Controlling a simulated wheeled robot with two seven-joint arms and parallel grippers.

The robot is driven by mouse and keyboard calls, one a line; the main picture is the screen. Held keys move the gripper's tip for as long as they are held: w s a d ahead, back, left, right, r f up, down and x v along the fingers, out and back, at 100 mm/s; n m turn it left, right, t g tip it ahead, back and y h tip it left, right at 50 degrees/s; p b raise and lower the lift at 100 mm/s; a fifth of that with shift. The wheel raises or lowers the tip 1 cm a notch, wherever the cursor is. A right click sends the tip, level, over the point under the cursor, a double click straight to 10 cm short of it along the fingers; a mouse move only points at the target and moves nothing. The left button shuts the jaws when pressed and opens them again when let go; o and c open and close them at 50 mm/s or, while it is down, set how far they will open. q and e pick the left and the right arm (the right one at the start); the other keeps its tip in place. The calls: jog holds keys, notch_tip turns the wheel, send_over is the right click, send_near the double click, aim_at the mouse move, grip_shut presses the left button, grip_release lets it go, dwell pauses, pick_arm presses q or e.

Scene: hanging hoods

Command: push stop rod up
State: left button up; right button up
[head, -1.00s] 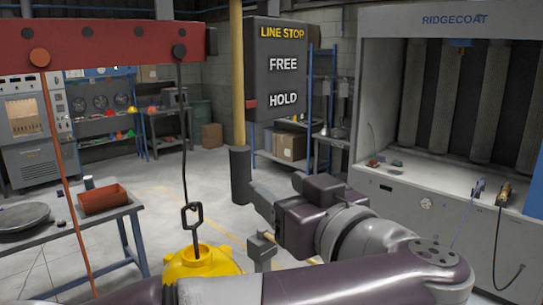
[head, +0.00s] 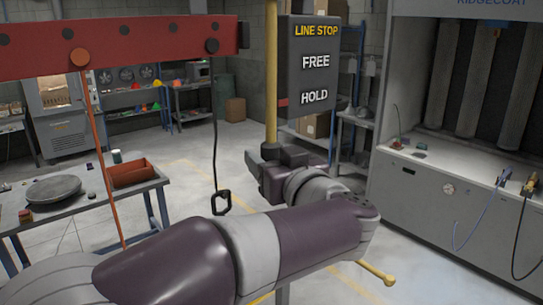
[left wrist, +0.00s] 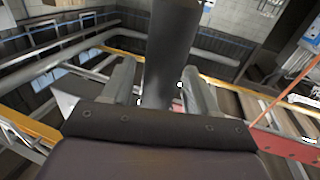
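The stop rod (head: 271,75) is a yellow upright pole at the left edge of the dark LINE STOP board (head: 314,68), which reads FREE above HOLD. A small red marker (head: 283,102) shows at the board's left edge, level with HOLD. My left gripper (head: 272,152) is at the rod's lower end and hides its dark grip in the head view. In the left wrist view the dark grip (left wrist: 172,45) stands between my two fingers (left wrist: 160,88), with narrow gaps visible, so the gripper looks open around it. My right gripper is not in view.
A table (head: 110,205) with a red tray (head: 132,173) stands below. A grey spray booth (head: 430,215) is at right. A yellow handle (head: 375,270) shows below my arm.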

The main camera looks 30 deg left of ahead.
aim_at(274, 143)
pick_arm(q)
grip_shut()
notch_tip(274, 143, up, 4)
jog(key=p, duration=0.3)
jog(key=shift+f, duration=0.35)
jog(key=shift+o, duration=0.4)
grip_release()
jog(key=shift+o, duration=0.5)
jog(key=shift+f, duration=0.1)
jog(key=b+v, duration=0.5)
jog(key=v, duration=0.7)
jog(key=shift+s+d, duration=0.2)
jog(key=shift+d, duration=0.05)
